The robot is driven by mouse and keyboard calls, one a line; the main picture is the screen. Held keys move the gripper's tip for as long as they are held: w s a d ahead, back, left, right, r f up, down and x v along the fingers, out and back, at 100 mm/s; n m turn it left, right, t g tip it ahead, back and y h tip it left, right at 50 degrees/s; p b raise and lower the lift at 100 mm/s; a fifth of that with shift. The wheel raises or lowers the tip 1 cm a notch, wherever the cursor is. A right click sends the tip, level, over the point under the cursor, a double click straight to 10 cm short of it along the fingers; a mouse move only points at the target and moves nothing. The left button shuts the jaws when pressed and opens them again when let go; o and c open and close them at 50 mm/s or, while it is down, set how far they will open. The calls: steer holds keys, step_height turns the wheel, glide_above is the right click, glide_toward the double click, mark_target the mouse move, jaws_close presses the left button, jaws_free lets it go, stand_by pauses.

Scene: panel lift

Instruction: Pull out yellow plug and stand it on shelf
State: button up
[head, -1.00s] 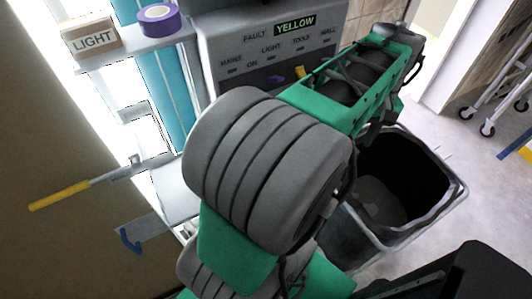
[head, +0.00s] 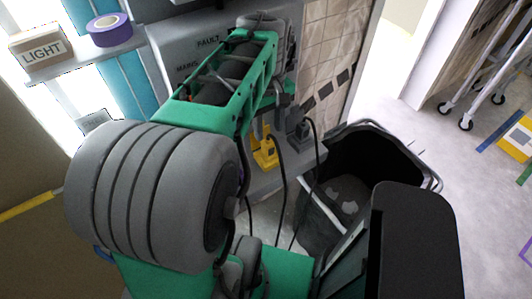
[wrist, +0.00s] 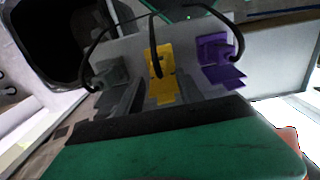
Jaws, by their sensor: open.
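The yellow plug (head: 266,155) is low on the grey panel, right of centre in the head view, with a black cable. It also shows in the wrist view (wrist: 160,73), between a grey plug (wrist: 110,74) and a purple plug (wrist: 217,50). It looks seated in its place. My gripper (wrist: 160,116) shows as a green body with a dark edge at the bottom of the wrist view, facing the plugs and apart from the yellow one. The shelf (head: 80,63) is at the upper left.
A box marked LIGHT (head: 40,52) and a purple tape roll (head: 109,29) stand on the shelf. A black-lined bin (head: 375,150) stands on the right. Black cables hang below the plugs. My arm hides much of the panel (head: 180,45).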

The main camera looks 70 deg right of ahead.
mark_target(268, 142)
steer(key=shift+o, duration=1.4)
steer(key=shift+f, duration=0.2)
step_height(268, 142, down, 9)
steer(key=b, duration=0.6)
steer(key=shift+r, duration=0.15)
steer(key=shift+r, duration=0.1)
jaws_close()
steer(key=shift+r, duration=0.1)
steer(key=shift+r+p, duration=2.35)
steer(key=shift+r, duration=0.55)
